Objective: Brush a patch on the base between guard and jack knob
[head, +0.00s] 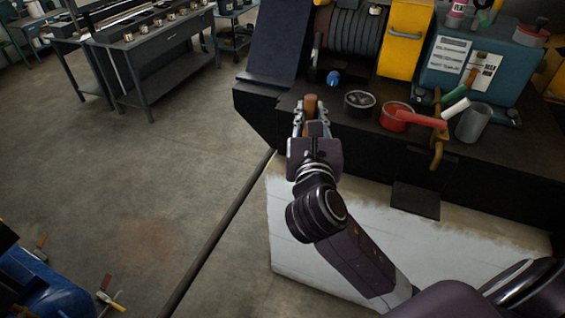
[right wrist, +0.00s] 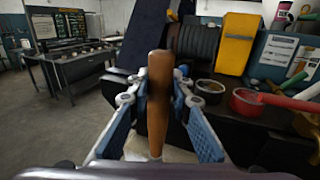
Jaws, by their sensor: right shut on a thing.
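My right gripper (head: 312,118) is shut on a brush, whose brown wooden handle (head: 310,104) stands up between the fingers. In the right wrist view the handle (right wrist: 159,100) rises between the blue finger pads; the bristles are hidden. The gripper is over the front left part of the dark base (head: 285,103). A blue round knob (head: 334,78), likely the jack knob, is just beyond it. A dark sloping panel (head: 275,40) and a yellow cover (head: 405,35) stand behind; I cannot tell which is the guard. My left gripper is not in view.
A round tin (head: 359,103), a red pot (head: 396,117) with a red-handled tool across it and a grey cup (head: 473,122) stand right of the gripper. A teal box (head: 475,65) is behind them. Open floor (head: 150,190) lies left.

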